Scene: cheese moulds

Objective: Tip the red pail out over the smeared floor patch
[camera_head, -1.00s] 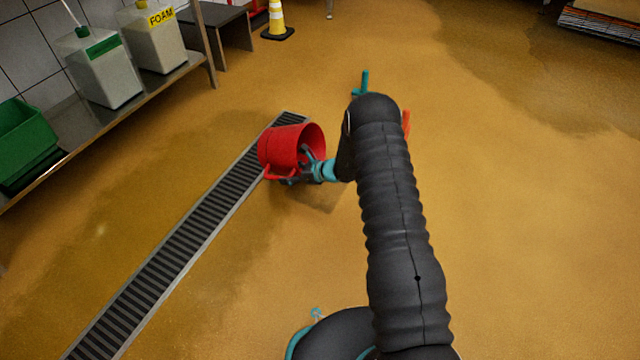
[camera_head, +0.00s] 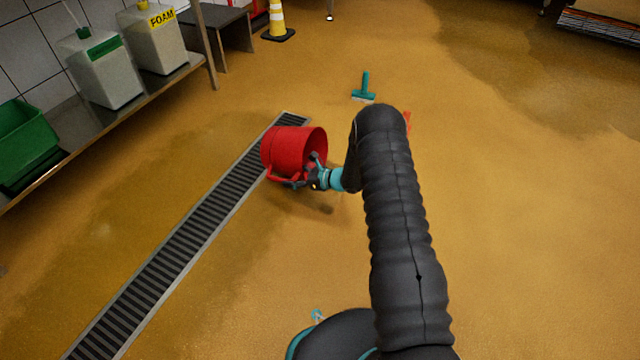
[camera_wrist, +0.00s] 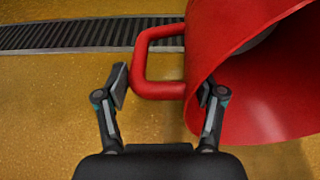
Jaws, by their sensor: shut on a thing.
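The red pail (camera_head: 288,150) is tipped on its side above the floor by the drain, its mouth facing right. In the wrist view the pail (camera_wrist: 262,95) shows a bare red inner wall near the rim; its full inside is hidden. My gripper (camera_head: 311,174) is shut on the pail at its handle side. In the wrist view one finger of my gripper (camera_wrist: 162,92) is left of the red handle and the other is against the pail's wall. Below the pail the floor shows only a faint dark spot (camera_head: 320,207); no clear smeared patch stands out.
A drain grate (camera_head: 190,235) runs diagonally behind the pail. A teal squeegee (camera_head: 364,92) lies beyond my arm, and an orange thing (camera_head: 407,118) is mostly hidden by it. A shelf with jugs (camera_head: 105,72) and a green crate (camera_head: 25,145) stands left. Open floor lies right.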

